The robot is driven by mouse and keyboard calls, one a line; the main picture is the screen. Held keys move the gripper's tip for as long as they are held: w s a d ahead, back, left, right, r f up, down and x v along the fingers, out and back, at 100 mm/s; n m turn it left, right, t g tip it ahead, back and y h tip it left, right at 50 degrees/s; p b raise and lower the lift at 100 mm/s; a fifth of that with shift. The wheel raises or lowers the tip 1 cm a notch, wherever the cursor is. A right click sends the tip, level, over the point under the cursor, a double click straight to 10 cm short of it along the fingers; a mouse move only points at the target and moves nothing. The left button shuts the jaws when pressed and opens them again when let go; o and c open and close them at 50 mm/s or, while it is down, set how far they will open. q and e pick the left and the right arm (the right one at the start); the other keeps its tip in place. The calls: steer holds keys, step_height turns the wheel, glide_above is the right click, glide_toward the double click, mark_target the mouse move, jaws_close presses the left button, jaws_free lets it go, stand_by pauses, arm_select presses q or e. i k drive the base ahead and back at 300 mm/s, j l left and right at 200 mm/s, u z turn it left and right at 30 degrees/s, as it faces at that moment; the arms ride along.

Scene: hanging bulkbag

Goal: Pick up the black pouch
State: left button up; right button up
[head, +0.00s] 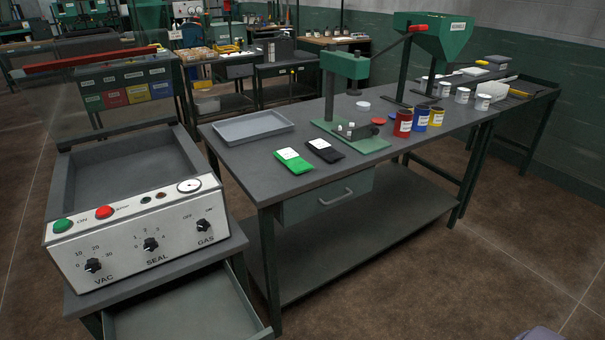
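The black pouch (325,151) lies flat on the grey workbench (235,158), with a white label at its upper left end. A green pouch (294,161) with a white label lies just to its left. The green base of a press (345,70) is just to the right of the black pouch. Neither my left gripper nor my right gripper is in view.
A grey tray (252,127) sits on the bench behind the pouches. A sealing machine (140,235) is at the left, above an open drawer (180,308). The brown floor at right front is mostly clear.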

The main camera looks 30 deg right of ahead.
mark_target(320, 146)
steer(key=l+u, duration=0.15)
steer(key=l, duration=1.3)
